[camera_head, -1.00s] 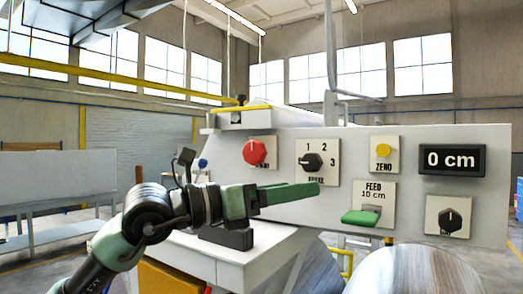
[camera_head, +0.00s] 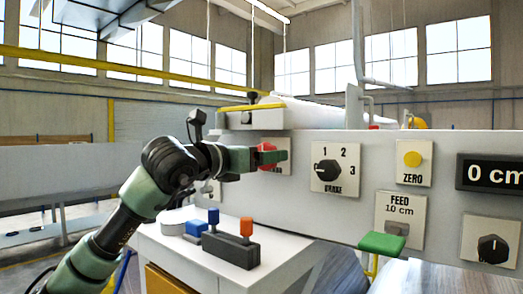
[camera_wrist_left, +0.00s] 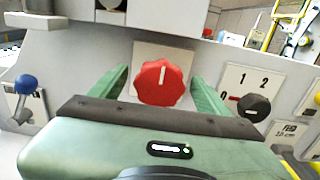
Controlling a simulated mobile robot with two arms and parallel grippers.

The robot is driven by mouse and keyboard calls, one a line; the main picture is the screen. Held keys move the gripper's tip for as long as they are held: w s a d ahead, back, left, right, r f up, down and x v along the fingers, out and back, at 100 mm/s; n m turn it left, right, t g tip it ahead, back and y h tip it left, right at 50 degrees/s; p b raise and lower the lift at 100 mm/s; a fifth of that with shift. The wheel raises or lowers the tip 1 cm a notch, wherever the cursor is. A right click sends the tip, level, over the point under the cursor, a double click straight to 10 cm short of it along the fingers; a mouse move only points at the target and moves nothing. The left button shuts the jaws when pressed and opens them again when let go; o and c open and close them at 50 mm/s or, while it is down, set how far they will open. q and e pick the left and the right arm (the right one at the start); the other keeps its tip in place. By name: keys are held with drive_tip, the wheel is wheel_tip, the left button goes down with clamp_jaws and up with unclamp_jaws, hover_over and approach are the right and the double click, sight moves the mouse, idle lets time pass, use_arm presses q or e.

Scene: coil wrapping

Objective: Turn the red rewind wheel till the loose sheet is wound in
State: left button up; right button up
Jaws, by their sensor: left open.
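The red rewind wheel (camera_wrist_left: 162,82) is a scalloped red knob with a white mark, on a pale square plate on the machine's grey panel. In the head view the wheel (camera_head: 266,147) is partly hidden behind my left gripper (camera_head: 272,157). In the left wrist view my left gripper (camera_wrist_left: 160,92) is open, with one green finger on each side of the wheel and a gap on both sides. I cannot tell how deep the fingers reach along it. No loose sheet can be clearly made out. My right gripper is not in view.
Right of the wheel are the brake selector (camera_head: 327,171), yellow ZERO button (camera_head: 413,159), green FEED lever (camera_head: 382,243) and a display (camera_head: 489,173) reading 0 cm. A blue-knobbed lever (camera_wrist_left: 26,86) is left of the wheel.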

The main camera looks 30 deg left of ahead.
use_arm(q)
drive_tip(key=shift+s, duration=0.1)
drive_tip(key=c, duration=1.3)
drive_tip(key=shift+c, duration=0.2)
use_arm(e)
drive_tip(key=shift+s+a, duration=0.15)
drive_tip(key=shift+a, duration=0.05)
use_arm(q)
drive_tip(key=shift+m, duration=0.4)
drive_tip(key=m, duration=0.7)
drive_tip(key=m+p, duration=0.1)
drive_tip(key=m, duration=0.7)
drive_tip(key=f+m, duration=0.1)
drive_tip(key=m, duration=0.7)
drive_tip(key=shift+d+p, duration=0.3)
drive_tip(key=shift+p, duration=0.05)
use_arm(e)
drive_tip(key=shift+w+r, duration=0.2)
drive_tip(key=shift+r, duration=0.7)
